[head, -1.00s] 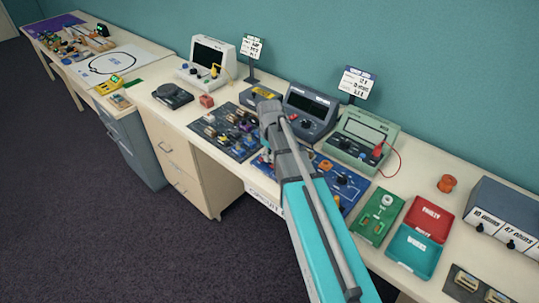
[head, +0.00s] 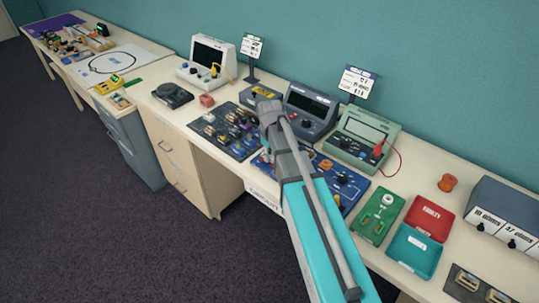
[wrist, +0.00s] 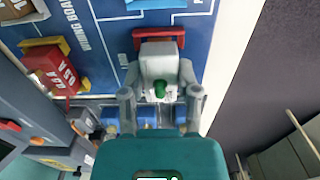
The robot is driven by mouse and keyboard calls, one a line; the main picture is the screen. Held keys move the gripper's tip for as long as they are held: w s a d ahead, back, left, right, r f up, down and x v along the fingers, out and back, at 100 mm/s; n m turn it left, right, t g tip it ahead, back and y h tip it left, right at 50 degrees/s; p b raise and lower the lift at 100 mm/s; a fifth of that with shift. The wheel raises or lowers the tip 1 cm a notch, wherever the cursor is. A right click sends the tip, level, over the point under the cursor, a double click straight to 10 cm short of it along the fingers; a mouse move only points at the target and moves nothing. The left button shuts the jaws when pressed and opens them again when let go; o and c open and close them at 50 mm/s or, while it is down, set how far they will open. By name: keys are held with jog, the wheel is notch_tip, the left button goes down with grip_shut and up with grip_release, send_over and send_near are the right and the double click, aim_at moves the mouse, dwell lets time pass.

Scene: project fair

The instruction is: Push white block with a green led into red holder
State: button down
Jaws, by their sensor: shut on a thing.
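The white block with a green LED (wrist: 158,66) is between the fingers of my gripper (wrist: 160,78) in the wrist view, with its green LED towards the camera side. My gripper is shut on it. The red holder (wrist: 158,34) is on the blue wiring board (wrist: 108,22), at the block's far end. The block overlaps the holder's near edge; I cannot tell how deep it sits. In the head view my arm hides the block, the red holder and the fingertips; part of the blue wiring board (head: 346,186) shows beside the arm.
A red block (wrist: 52,72) sits in a yellow holder (wrist: 42,46) left of my gripper. Blue parts (wrist: 114,118) lie beneath the fingers. The board's right edge and the table edge are close on the right. Meters (head: 362,140) stand behind the board.

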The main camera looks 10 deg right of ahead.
jog(key=shift+f+b, duration=0.5)
dwell(0.7)
jog(key=shift+c, duration=1.3)
grip_release()
jog(key=shift+o, duration=0.3)
jog(key=shift+o, duration=1)
jog(key=shift+r, duration=0.1)
jog(key=shift+w+r+p, duration=0.1)
jog(key=shift+r+p, duration=3.8)
jog(key=shift+p, duration=0.15)
jog(key=s+m, duration=0.7)
jog(key=s, duration=0.9)
jog(key=shift+a, duration=0.15)
